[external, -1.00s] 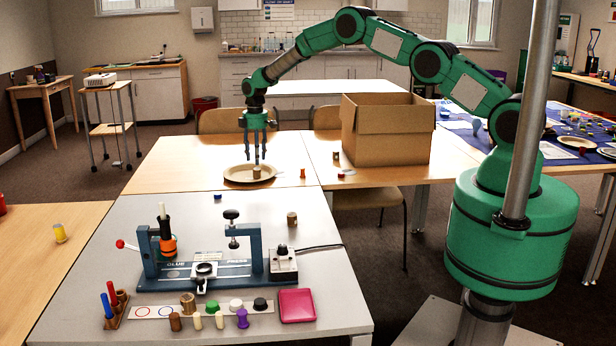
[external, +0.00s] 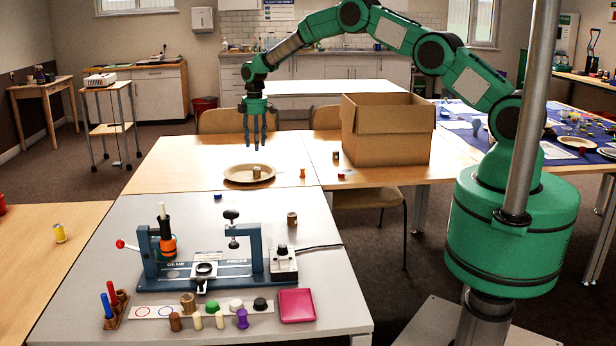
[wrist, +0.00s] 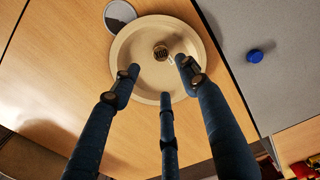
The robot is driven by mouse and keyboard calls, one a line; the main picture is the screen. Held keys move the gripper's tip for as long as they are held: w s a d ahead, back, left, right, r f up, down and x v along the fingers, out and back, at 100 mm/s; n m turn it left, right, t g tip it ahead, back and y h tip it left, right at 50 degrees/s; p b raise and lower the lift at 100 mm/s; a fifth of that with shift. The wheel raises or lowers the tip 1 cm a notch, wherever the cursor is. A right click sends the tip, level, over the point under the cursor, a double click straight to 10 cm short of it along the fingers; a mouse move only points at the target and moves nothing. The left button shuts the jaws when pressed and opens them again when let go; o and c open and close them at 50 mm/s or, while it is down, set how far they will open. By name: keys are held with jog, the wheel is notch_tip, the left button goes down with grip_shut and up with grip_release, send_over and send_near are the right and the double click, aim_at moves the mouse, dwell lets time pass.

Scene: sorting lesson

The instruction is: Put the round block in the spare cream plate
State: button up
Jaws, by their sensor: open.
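The cream plate (external: 240,178) lies on the wooden table, near its front edge. A small brown round block (external: 257,172) stands upright in it. In the wrist view the plate (wrist: 128,80) holds the round block (wrist: 161,52) toward its upper part, apart from the fingers. My gripper (external: 255,140) is open and empty, in the air above and a little behind the plate. In the wrist view my gripper (wrist: 160,85) shows its three dark fingers spread below the block.
A large cardboard box (external: 392,135) stands to the right of the plate. A small orange piece (external: 302,173) is beside the plate. A blue cap (wrist: 255,56) lies on the grey table. A blue press fixture (external: 215,268) stands on the grey table in front.

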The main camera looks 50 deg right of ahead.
jog(key=s+r+m+t, duration=0.1)
jog(key=s+r, duration=0.4)
jog(key=r, duration=0.6)
jog(key=s+r+m, duration=0.1)
jog(key=s+r, duration=0.3)
jog(key=r, duration=0.7)
jog(key=s+r+m+t, duration=0.2)
jog(key=s+r+m, duration=0.1)
jog(key=s+r, duration=1.45)
jog(key=s+r+m+t, duration=0.1)
jog(key=s+r, duration=0.1)
jog(key=s, duration=0.9)
jog(key=s+r+m, duration=0.2)
jog(key=s+r, duration=0.1)
jog(key=s, duration=0.8)
jog(key=s+f+m, duration=0.1)
jog(key=s+f, duration=0.1)
jog(key=s, duration=0.7)
jog(key=s+f+m+t, duration=0.1)
jog(key=s+f, duration=0.2)
jog(key=s, duration=0.6)
jog(key=shift+a, duration=0.35)
